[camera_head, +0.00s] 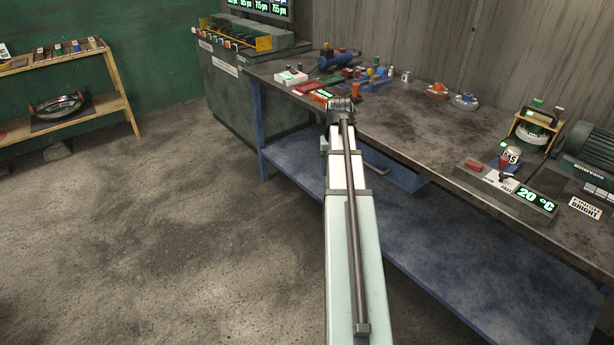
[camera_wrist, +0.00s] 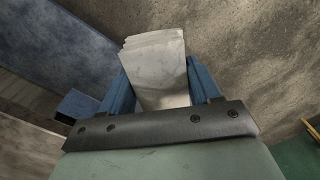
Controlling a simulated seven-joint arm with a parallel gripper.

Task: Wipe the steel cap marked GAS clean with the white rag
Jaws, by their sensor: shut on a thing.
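The steel cap marked GAS (camera_head: 514,154) stands toward the right of the workbench in the head view, beside a small red part. Its label faces me; any dirt on it is too small to make out. My gripper (camera_wrist: 160,85) shows in the wrist view with its two blue fingers shut on the white rag (camera_wrist: 155,58). The rag is a folded, greyish-white stack that sticks out past the fingertips. In the head view my arm's far end is near the bench's front edge, well left of the cap; the rag is not visible there.
The workbench (camera_head: 420,135) runs from back left to front right, with a clear middle. A temperature display (camera_head: 535,199) reading 20 °C, a green motor (camera_head: 588,150) and a yellow-framed device (camera_head: 535,128) surround the cap. A wooden shelf (camera_head: 70,115) stands far left.

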